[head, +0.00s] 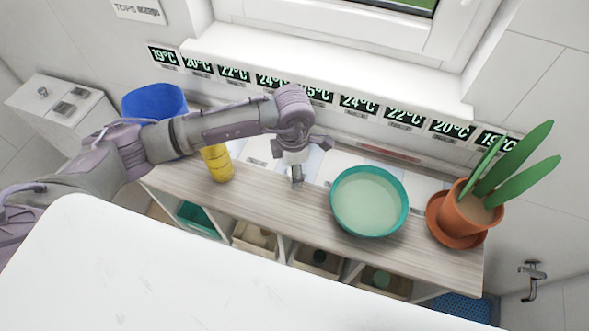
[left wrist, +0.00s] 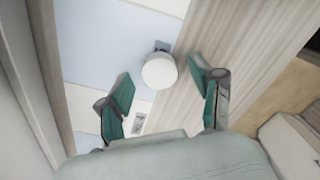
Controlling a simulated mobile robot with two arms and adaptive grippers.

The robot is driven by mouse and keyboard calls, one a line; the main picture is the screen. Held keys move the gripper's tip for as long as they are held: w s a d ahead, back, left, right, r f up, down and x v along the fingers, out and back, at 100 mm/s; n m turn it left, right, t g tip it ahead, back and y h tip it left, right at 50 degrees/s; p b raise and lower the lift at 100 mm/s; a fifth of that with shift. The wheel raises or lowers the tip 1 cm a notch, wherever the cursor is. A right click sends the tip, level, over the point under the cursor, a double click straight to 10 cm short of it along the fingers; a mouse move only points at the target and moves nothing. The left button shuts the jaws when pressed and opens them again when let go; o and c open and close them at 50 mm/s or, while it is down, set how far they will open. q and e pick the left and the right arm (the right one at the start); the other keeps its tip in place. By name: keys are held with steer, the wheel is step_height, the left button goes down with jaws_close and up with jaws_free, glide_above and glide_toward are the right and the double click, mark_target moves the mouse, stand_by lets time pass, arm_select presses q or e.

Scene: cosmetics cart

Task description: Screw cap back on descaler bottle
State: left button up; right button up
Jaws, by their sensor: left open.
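My left gripper (head: 297,178) reaches over the wooden counter from the left, between a yellow bottle and a teal bowl. In the left wrist view its two teal fingers (left wrist: 160,74) are spread apart and hold nothing. A round white top (left wrist: 159,71), a cap or the top of a bottle, shows between and just beyond the fingertips, apart from both. I cannot tell whether it is a loose cap. The yellow bottle (head: 217,163) stands upright, its top hidden behind my left arm. I cannot tell which thing is the descaler bottle. My right gripper is not in view.
A teal bowl (head: 368,202) and a potted plant (head: 468,213) stand on the wooden counter (head: 315,217) to the right. A blue container (head: 150,100) is behind my arm. Cubbies with bins (head: 255,238) lie below. A white surface (head: 190,285) fills the foreground.

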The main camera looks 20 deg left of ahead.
arm_select(q)
steer(key=c, duration=0.8)
steer(key=shift+c, duration=0.2)
steer(key=shift+r, duration=0.15)
steer(key=r+b, duration=0.1)
steer(key=r, duration=0.1)
steer(key=r+b, duration=0.1)
steer(key=r, duration=0.1)
steer(key=shift+d, duration=0.2)
steer(key=s+d+r+b, duration=0.2)
steer(key=d+r, duration=0.4)
steer(key=d, duration=0.5)
steer(key=shift+s+r+b, duration=0.35)
steer(key=shift+r+b, duration=0.05)
steer(key=shift+b, duration=0.3)
